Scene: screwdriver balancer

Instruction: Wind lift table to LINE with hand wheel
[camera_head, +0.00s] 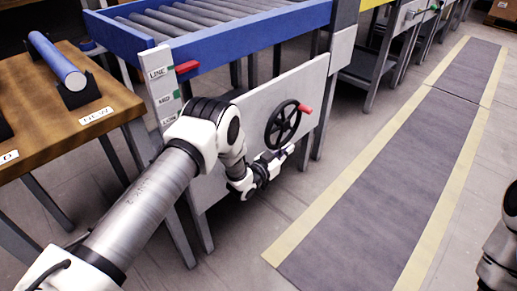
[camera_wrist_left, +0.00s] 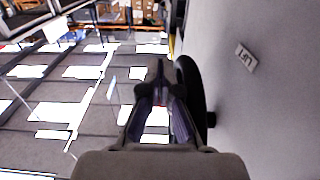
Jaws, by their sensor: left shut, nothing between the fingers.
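The lift table (camera_head: 240,42) has a blue frame with rollers on top. A post at its near corner carries LINE (camera_head: 157,72), MID and LOW labels. A red pointer (camera_head: 187,67) sits beside the LINE label, roughly level with it; I cannot tell whether exactly. The black hand wheel (camera_head: 270,132) with a red knob (camera_head: 304,109) is on the grey side panel, the knob at upper right. My left gripper (camera_head: 287,152) is shut and empty, just below the wheel. In the left wrist view its fingers (camera_wrist_left: 159,75) are beside the edge-on wheel (camera_wrist_left: 198,88); contact is unclear.
A LIFT label (camera_wrist_left: 246,57) is on the panel. A wooden table (camera_head: 60,125) with a blue roller (camera_head: 57,62) in a black cradle stands at left. The floor lane (camera_head: 370,215) at right is clear. Part of my right arm shows at the right edge.

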